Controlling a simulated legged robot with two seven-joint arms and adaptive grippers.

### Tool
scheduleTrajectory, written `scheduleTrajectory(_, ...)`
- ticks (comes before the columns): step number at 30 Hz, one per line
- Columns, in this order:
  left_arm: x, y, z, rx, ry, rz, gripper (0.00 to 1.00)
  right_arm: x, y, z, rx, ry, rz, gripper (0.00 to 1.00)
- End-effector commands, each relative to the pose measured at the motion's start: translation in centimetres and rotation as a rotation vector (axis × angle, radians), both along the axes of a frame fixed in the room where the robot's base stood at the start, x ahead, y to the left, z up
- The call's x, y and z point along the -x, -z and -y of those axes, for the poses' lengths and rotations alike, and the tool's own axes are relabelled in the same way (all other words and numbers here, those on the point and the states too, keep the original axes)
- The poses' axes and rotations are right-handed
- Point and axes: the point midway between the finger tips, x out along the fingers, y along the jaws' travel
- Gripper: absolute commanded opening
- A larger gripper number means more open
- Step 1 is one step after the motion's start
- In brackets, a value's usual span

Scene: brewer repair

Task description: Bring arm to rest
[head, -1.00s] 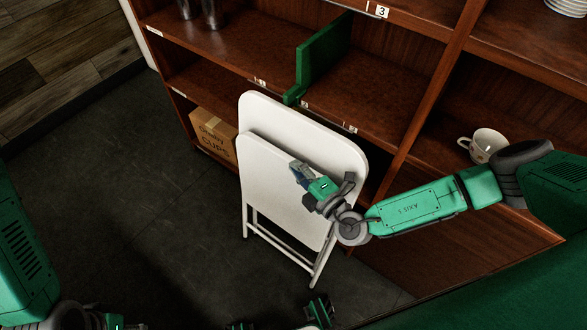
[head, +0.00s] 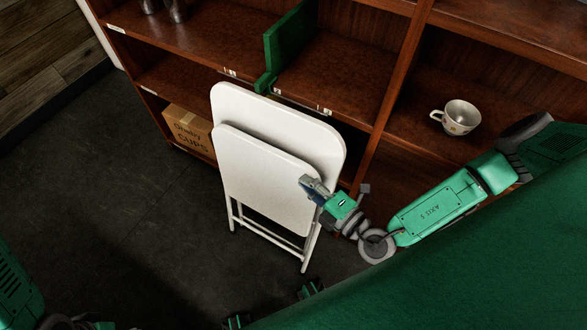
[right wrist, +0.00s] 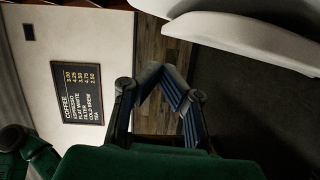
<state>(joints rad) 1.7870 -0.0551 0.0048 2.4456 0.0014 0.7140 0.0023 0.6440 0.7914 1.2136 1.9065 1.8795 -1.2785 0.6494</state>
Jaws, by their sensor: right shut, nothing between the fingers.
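My right arm comes in from the right in the head view. Its gripper (head: 308,186) is shut and empty, in front of the lower right part of a white folding chair (head: 265,150). I cannot tell whether it touches the chair. In the right wrist view the gripper's fingers (right wrist: 162,75) come together at the tips with nothing between them. The white chair edge (right wrist: 240,40) shows at the upper right there. At the lower left of the head view, only parts of my left arm show; its gripper cannot be made out.
A brown wooden shelf unit (head: 335,75) stands behind the chair, with a green divider (head: 290,45). A white cup (head: 459,118) sits on a right shelf. A cardboard box (head: 190,132) is at lower left. Dark floor (head: 120,190) is clear left of the chair. A menu board (right wrist: 78,92) hangs on a wall.

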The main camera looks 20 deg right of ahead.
Motion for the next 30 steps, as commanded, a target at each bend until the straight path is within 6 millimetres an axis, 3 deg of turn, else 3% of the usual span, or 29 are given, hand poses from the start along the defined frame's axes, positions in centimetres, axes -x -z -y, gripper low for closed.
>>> scheduleTrajectory(11,-0.1,0.1,0.0,0.001,0.000,-0.002,0.41,0.8,-0.1,0.0,0.000,-0.009,0.004,0.00)
scheduleTrajectory(14,-0.1,0.6,0.0,0.003,-0.001,-0.001,0.41,1.6,-0.8,-2.1,0.006,-0.093,0.040,0.00)
scheduleTrajectory(16,0.2,1.2,0.1,0.006,-0.002,-0.002,0.41,3.3,-1.7,-4.9,0.018,-0.221,0.095,0.00)
scheduleTrajectory(19,1.0,2.4,0.7,0.011,-0.004,-0.004,0.41,8.0,-3.3,-9.5,0.055,-0.492,0.225,0.00)
scheduleTrajectory(22,2.0,3.5,1.8,0.013,-0.008,-0.004,0.41,15.1,-4.4,-12.2,0.115,-0.799,0.397,0.00)
scheduleTrajectory(24,2.8,4.1,2.9,0.010,-0.009,-0.002,0.41,20.3,-4.5,-12.3,0.162,-0.995,0.526,0.00)
scheduleTrajectory(27,3.7,4.5,4.7,0.003,-0.012,-0.001,0.41,26.5,-3.9,-10.5,0.224,-1.217,0.695,0.00)
scheduleTrajectory(30,4.3,4.7,6.3,-0.008,-0.013,0.000,0.41,31.0,-2.9,-8.1,0.275,-1.382,0.837,0.00)
